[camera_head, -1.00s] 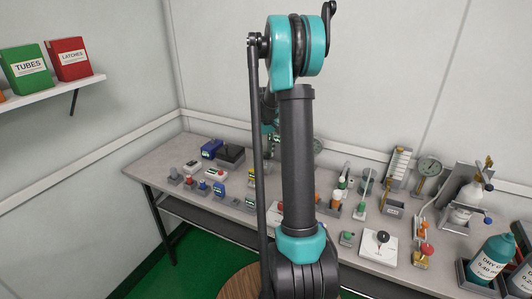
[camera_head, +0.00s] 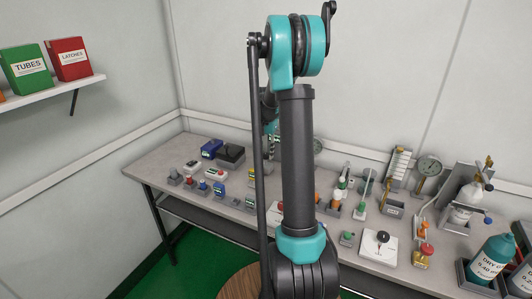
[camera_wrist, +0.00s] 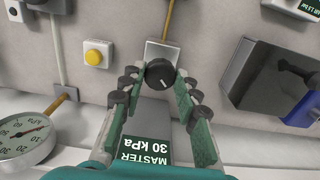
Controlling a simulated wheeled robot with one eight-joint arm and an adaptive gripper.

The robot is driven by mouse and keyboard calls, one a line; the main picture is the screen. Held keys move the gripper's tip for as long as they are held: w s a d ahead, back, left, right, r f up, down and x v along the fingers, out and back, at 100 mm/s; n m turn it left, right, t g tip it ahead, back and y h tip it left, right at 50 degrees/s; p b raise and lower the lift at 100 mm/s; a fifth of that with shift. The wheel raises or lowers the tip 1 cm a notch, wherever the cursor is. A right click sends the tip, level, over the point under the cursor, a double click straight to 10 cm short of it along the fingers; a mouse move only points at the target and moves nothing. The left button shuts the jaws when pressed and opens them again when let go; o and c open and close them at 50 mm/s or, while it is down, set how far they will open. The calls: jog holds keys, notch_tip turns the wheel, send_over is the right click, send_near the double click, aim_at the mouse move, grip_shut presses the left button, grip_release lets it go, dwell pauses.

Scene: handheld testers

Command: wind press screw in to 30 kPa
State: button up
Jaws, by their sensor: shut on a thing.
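The press screw's round black knob (camera_wrist: 160,73), with a pale index line, sits by a grey metal block (camera_wrist: 162,52) in the wrist view. My gripper (camera_wrist: 160,82) is shut on the knob, one dark padded finger on each side. A round kPa gauge (camera_wrist: 30,140) with a red needle is at the left edge, partly cut off; I cannot read it surely. A dark label (camera_wrist: 158,146) reading "MASTER 30 kPa" lies below the knob, partly behind my gripper. In the head view my arm hides most of my gripper and the knob.
A yellow button (camera_wrist: 93,57) on a white box is left of the knob. A dark box (camera_wrist: 262,80) stands to the right. In the head view the grey bench (camera_head: 150,167) carries several small testers, and a teal bottle (camera_head: 490,262) stands at the right.

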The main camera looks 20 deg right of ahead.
aim_at(266, 154)
jog(key=m, duration=0.4)
jog(key=shift+m, duration=2.3)
jog(key=o, duration=1.2)
jog(key=shift+r, duration=0.1)
notch_tip(266, 154, up, 12)
jog(key=shift+f, duration=0.1)
